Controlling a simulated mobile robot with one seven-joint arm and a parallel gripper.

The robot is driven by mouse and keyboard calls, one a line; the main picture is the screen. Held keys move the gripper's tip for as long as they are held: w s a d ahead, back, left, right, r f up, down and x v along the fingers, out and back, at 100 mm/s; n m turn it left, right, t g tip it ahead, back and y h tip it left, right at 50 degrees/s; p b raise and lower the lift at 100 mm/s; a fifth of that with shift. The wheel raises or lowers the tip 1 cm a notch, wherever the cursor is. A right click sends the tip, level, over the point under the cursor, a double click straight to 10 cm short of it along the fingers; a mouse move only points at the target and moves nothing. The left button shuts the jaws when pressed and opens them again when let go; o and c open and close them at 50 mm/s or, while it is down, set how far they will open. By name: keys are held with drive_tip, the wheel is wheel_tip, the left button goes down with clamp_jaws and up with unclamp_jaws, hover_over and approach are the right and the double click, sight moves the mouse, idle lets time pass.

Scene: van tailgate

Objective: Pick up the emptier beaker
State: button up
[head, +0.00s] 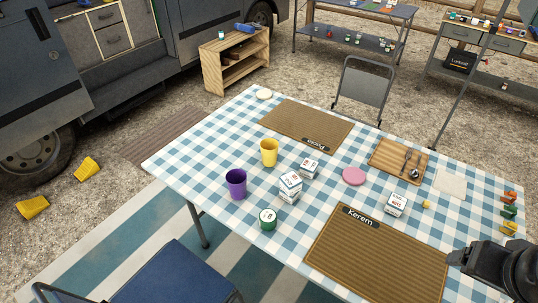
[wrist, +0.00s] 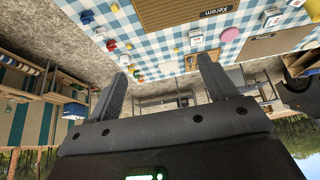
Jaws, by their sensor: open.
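Two beakers stand upright on the checked table (head: 215,145) in the head view. The yellow beaker (head: 268,153) is left of the table's middle. The purple beaker (head: 236,184) is a little nearer and to its left, apart from it. Their insides are too small and dark to compare the fill levels. My gripper (head: 458,258) is at the lower right, far from both beakers. In the wrist view my gripper (wrist: 162,72) has its two fingers wide apart with nothing between them.
White boxes (head: 290,182) and a green-labelled jar (head: 268,218) stand close right of the purple beaker. Placemats (head: 375,255), a pink plate (head: 354,176), a wooden tray (head: 388,164) and small coloured items (head: 509,212) lie further right. Chairs (head: 362,88) stand at the table.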

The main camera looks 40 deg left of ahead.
drive_tip(key=shift+o, duration=0.4)
drive_tip(key=shift+o, duration=0.7)
